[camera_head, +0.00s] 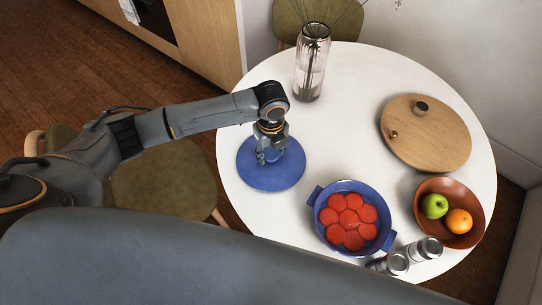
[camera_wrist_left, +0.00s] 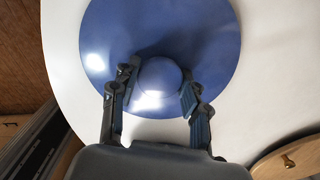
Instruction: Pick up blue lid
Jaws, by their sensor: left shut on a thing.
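The blue lid (camera_head: 270,178) is a round disc near the left edge of the white table in the head view. It fills the upper part of the left wrist view (camera_wrist_left: 200,40), with its round knob (camera_wrist_left: 159,76) in the middle. My left gripper (camera_head: 268,152) is over the lid's centre, its fingers (camera_wrist_left: 156,92) on either side of the knob, shut on it. I cannot tell whether the lid rests on the table or is slightly raised. My right gripper is not in view.
On the white table (camera_head: 345,100) stand a blue pot (camera_head: 318,215) with red slices, a brown bowl (camera_head: 468,200) with an apple and an orange, two shakers (camera_head: 415,252), a wooden board (camera_head: 440,140) and a glass vase (camera_head: 312,65). A chair (camera_head: 165,185) stands at left.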

